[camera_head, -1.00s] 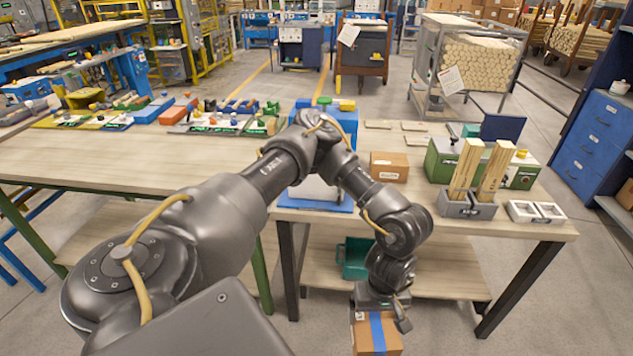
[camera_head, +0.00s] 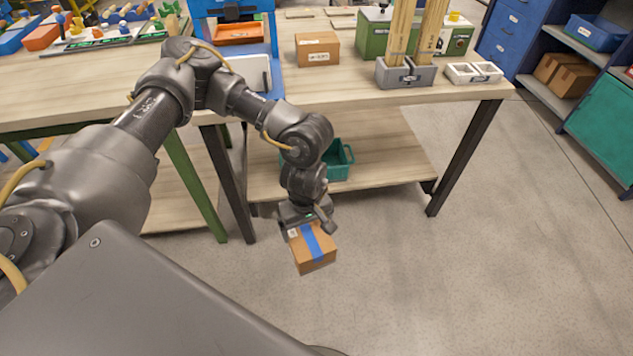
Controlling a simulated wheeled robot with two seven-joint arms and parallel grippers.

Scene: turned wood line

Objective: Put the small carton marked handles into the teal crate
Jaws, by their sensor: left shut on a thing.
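A small brown carton (camera_head: 313,250) with a blue tape strip and a small white label hangs below my left gripper (camera_head: 309,222). The gripper is shut on its top, and the carton is in the air over the floor, in front of the table. I cannot read its label. The teal crate (camera_head: 341,172) stands on the lower shelf under the table, behind my left wrist, which hides part of it. The carton is in front of the crate and apart from it. My right gripper is not in view.
Another brown carton (camera_head: 318,48) stands on the tabletop, near a grey holder (camera_head: 405,74) with wooden pieces and a white two-part tray (camera_head: 474,73). The lower shelf (camera_head: 390,160) is bare right of the crate. Table legs stand on both sides. The floor at right is clear.

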